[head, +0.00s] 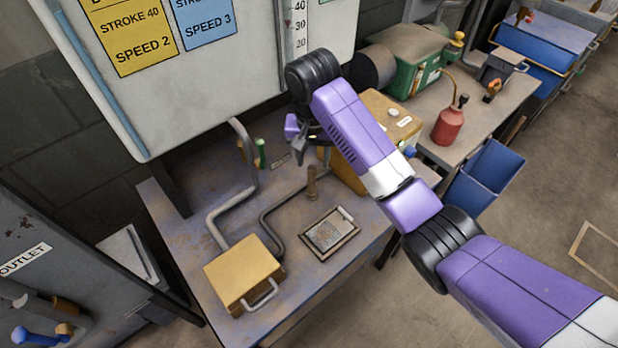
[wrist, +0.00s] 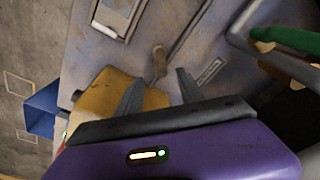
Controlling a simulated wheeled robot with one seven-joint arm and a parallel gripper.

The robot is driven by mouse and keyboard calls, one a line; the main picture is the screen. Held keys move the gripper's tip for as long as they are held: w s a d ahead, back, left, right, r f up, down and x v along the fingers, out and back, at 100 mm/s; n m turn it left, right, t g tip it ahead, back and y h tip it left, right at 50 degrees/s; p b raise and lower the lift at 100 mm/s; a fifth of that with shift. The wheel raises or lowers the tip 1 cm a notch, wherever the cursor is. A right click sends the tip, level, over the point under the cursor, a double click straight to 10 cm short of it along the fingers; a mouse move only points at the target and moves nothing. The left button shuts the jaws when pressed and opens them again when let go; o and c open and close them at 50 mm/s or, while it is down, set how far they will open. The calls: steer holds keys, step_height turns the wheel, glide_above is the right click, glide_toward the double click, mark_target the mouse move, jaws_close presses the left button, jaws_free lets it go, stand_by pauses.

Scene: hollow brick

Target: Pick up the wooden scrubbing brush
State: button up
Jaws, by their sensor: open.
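A small brown wooden piece (head: 311,182), probably the scrubbing brush, stands on the bench beside a grey pipe; its bristles cannot be made out. In the wrist view the wooden piece (wrist: 158,62) lies just beyond the gap between my fingertips. My gripper (head: 312,146) is open above the bench, up and behind the wooden piece in the head view. In the wrist view my gripper (wrist: 158,82) shows both fingers spread, with nothing between them touching.
A yellow box (head: 380,125) stands close beside my gripper. Bent grey pipes (head: 222,205), a framed plate (head: 329,235) and a yellow handled box (head: 243,272) occupy the bench. A green-handled item (head: 260,153) stands at the back. A large panel (head: 200,80) rises behind.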

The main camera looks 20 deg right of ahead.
mark_target(312, 174)
steer(key=shift+w+f+p, duration=0.15)
steer(key=shift+f+p, duration=0.2)
steer(key=shift+f, duration=1.45)
steer(key=shift+w+f+p, duration=0.1)
steer(key=shift+f+p, duration=0.25)
steer(key=shift+f, duration=1.4)
jaws_close()
